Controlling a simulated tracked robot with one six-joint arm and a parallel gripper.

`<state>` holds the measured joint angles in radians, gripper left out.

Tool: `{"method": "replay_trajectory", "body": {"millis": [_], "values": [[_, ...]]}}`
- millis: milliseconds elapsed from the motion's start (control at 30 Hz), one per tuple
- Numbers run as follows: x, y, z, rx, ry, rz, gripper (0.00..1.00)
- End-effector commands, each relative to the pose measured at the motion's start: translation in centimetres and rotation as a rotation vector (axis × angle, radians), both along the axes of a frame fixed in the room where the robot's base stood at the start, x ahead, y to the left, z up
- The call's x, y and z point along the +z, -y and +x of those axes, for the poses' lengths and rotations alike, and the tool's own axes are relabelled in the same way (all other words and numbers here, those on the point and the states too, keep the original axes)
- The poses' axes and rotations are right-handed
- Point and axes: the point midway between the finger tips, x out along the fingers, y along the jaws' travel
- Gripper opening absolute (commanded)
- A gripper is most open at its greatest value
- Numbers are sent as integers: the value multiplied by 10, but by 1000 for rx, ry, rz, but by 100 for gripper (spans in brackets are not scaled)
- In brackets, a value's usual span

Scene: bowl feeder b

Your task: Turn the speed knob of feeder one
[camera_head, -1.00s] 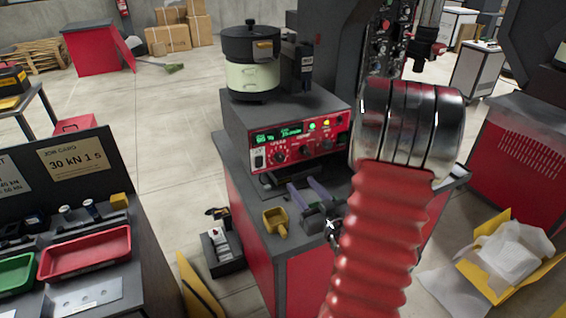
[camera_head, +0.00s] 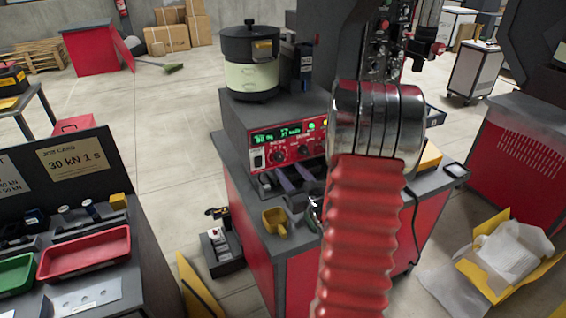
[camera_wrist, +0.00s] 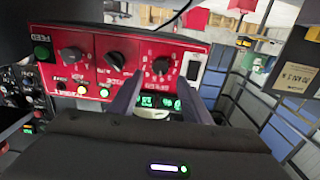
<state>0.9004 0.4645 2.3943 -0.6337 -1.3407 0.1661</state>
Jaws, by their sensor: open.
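The feeder's red control panel (camera_head: 292,165) faces me below the bowl and carries a green display and dark knobs. The speed knob (camera_head: 279,157) is its left one in the head view, beside a white-framed switch. In the wrist view the panel is upside down, and the speed knob (camera_wrist: 160,54) is the rightmost of the knobs. My gripper (camera_head: 292,177) is open, just in front of and below the panel in the head view. In the wrist view my gripper (camera_wrist: 162,82) has its two fingers spread, with the speed knob showing between their tips. I cannot tell whether they touch it.
The black-and-cream feeder bowl (camera_head: 251,62) sits on top of the unit. A yellow scoop (camera_head: 275,221) lies on the bench left of my arm. Other knobs, such as the middle one (camera_wrist: 115,59), sit close beside the speed knob. My arm hides the panel's right side.

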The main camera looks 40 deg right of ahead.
Motion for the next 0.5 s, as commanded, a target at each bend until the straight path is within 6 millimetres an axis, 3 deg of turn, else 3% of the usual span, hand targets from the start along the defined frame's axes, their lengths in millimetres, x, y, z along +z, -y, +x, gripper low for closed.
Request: {"method": "replay_trajectory", "body": {"millis": [300, 500], "values": [[0, 13, 45, 2, 0, -1, 44], [0, 16, 56, 1, 0, 0, 44]]}}
